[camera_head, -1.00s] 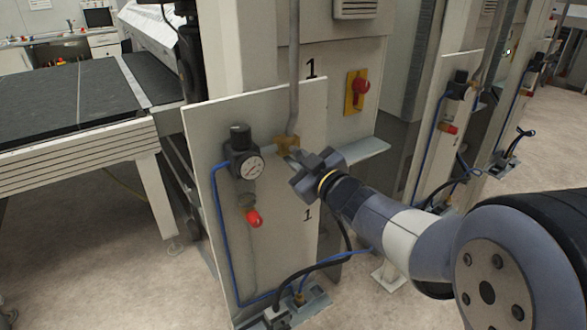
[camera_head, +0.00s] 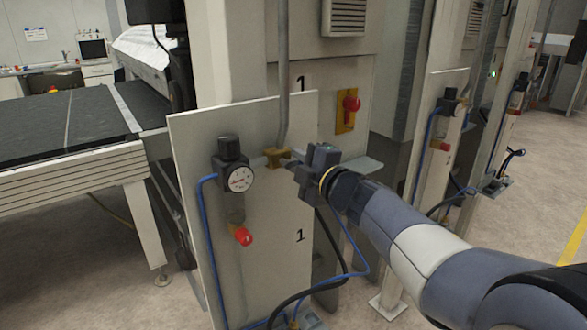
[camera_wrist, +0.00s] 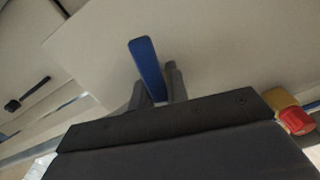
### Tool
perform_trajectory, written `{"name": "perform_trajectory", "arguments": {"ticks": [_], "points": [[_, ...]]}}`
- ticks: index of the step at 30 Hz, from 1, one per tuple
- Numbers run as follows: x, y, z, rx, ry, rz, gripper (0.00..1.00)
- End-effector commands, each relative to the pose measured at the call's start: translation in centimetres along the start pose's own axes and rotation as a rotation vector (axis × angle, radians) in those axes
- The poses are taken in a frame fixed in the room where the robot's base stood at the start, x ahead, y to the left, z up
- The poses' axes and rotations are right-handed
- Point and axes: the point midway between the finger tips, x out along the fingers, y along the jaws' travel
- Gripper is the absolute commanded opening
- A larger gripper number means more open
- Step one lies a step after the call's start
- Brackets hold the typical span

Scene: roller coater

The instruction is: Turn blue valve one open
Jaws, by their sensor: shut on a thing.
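The blue valve handle (camera_wrist: 147,62) shows in the wrist view as a flat blue lever between my gripper's fingers (camera_wrist: 156,88). Its free end sticks out past the fingertips. In the head view, my gripper (camera_head: 296,168) is at the panel marked 1, right beside the brass valve body (camera_head: 276,157) under the grey vertical pipe. My gripper is shut on the blue handle. The handle is not discernible in the head view, where the gripper covers that spot.
A black regulator with a gauge (camera_head: 240,179) and a red knob (camera_head: 242,236) sit left of the valve. A red switch on a yellow plate (camera_head: 346,113) is to the right behind. Blue and black hoses (camera_head: 335,284) hang below my arm. Similar panels stand farther right.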

Motion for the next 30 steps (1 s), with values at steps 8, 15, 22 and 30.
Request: {"name": "perform_trajectory", "arguments": {"ticks": [8,15,22,30], "points": [[0.00,0.36,-0.02,-0.153,0.000,-0.001,0.00],[0.01,0.56,-0.05,-0.213,0.000,-0.002,0.00],[0.01,0.63,-0.07,-0.227,0.000,-0.002,0.00],[0.01,0.63,-0.08,-0.227,0.000,-0.002,0.17]]}}
